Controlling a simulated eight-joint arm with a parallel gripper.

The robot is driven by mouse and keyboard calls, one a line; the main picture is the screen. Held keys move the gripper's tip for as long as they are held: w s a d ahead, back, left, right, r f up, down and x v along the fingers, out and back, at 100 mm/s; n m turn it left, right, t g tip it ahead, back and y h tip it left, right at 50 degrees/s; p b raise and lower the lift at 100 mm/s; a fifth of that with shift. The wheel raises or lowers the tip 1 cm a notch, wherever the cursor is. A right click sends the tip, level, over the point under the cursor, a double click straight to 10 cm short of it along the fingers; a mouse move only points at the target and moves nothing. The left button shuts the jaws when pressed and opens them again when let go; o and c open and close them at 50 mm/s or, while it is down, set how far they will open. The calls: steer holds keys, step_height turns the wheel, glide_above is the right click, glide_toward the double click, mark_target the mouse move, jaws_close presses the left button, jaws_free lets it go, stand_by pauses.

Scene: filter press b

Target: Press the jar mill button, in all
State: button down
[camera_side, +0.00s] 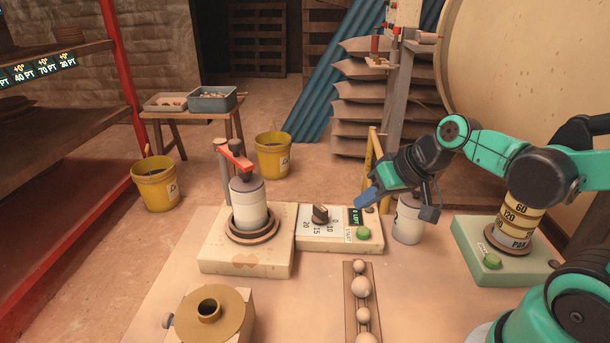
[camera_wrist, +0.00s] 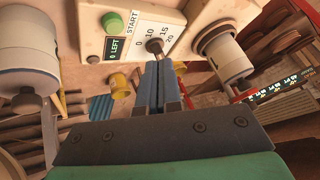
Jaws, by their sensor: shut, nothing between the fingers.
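The jar mill panel (camera_side: 340,243) is a cream box with a black dial (camera_side: 320,214), a number scale, a display and a round green START button (camera_side: 363,233). Beside it a white jar (camera_side: 249,205) stands on a cream base under a red-topped clamp. My gripper (camera_side: 362,201) has blue fingers, shut and empty, above the panel's right part and apart from the button. In the wrist view the fingertips (camera_wrist: 160,68) appear just below the dial (camera_wrist: 154,46). The green button (camera_wrist: 113,22) is up and left of them; the display (camera_wrist: 117,48) reads "0 LEFT".
A green base (camera_side: 502,265) with another green button and a stack of labelled rings stands at right. A rack of balls (camera_side: 361,300) and a tan ring-topped block (camera_side: 209,311) lie in front.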

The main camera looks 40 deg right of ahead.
steer(key=a+r+n+h, duration=0.1)
steer(key=s+a+r+n, duration=0.1)
steer(key=shift+s+a+n+h, duration=0.2)
steer(key=shift+s+n+h, duration=0.1)
steer(key=shift+h, duration=0.1)
steer(key=shift+r, duration=0.1)
step_height(320, 180, up, 5)
steer(key=n+g, duration=0.7)
steer(key=n, duration=0.2)
glide_above(363, 230)
steer(key=shift+d, duration=0.1)
step_height(363, 230, down, 14)
steer(key=shift+f, duration=0.1)
